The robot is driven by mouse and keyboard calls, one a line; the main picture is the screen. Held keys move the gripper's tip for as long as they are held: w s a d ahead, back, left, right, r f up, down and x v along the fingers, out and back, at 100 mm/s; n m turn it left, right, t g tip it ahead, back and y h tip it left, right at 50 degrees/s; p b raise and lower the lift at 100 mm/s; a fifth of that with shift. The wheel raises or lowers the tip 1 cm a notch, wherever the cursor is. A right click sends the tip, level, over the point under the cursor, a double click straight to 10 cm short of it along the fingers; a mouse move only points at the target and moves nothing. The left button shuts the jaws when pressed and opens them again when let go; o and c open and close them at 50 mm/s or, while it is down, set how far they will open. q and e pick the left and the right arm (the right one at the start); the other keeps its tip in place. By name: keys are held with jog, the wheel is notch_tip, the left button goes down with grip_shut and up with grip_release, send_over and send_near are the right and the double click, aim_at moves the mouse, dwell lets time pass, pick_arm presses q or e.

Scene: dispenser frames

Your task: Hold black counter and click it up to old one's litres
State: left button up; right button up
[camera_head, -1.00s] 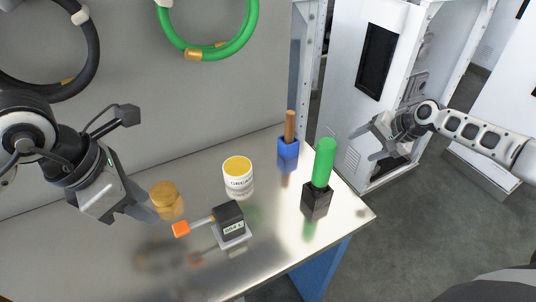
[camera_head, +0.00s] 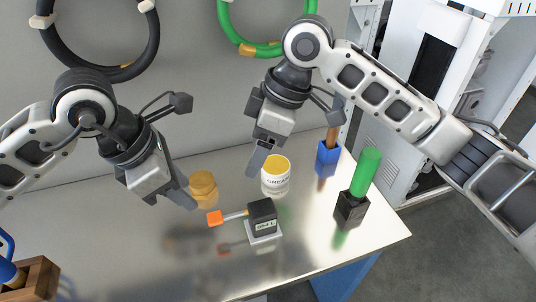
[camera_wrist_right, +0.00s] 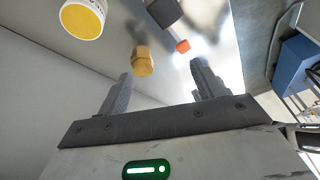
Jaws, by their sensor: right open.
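The black counter (camera_head: 262,212) stands on a small light base on the metal table. It has a display on its front, too small to read surely, and a lever with an orange end (camera_head: 215,218) sticking out to the left. In the right wrist view the counter (camera_wrist_right: 165,10) is partly cut off at the top. My left gripper (camera_head: 184,197) hangs left of the orange end, apart from it; its finger opening is hidden. My right gripper (camera_head: 258,160) is open and empty above the table's back, behind the counter. Its spread fingers show in the right wrist view (camera_wrist_right: 162,90).
A grease tub (camera_head: 276,178) stands behind the counter, a brass-coloured piece (camera_head: 203,187) to its left. A green-handled tool in a black block (camera_head: 351,208) and a brown-handled one in a blue block (camera_head: 327,154) stand right. A wooden box (camera_head: 38,278) is at front left.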

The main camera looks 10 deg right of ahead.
aim_at(268, 206)
jog(key=s+f+n+h, duration=0.1)
jog(key=f, duration=0.4)
jog(key=s+f+n+h, duration=0.1)
jog(key=f+n, duration=0.1)
jog(key=f, duration=0.3)
jog(key=s+f+n+h, duration=0.1)
jog(key=f+n+h, duration=0.1)
jog(key=f, duration=0.3)
jog(key=shift+s+d+f+g, duration=0.2)
jog(key=shift+d+g, duration=0.1)
jog(key=shift+d, duration=0.1)
jog(key=c, duration=1.3)
pick_arm(q)
grip_shut()
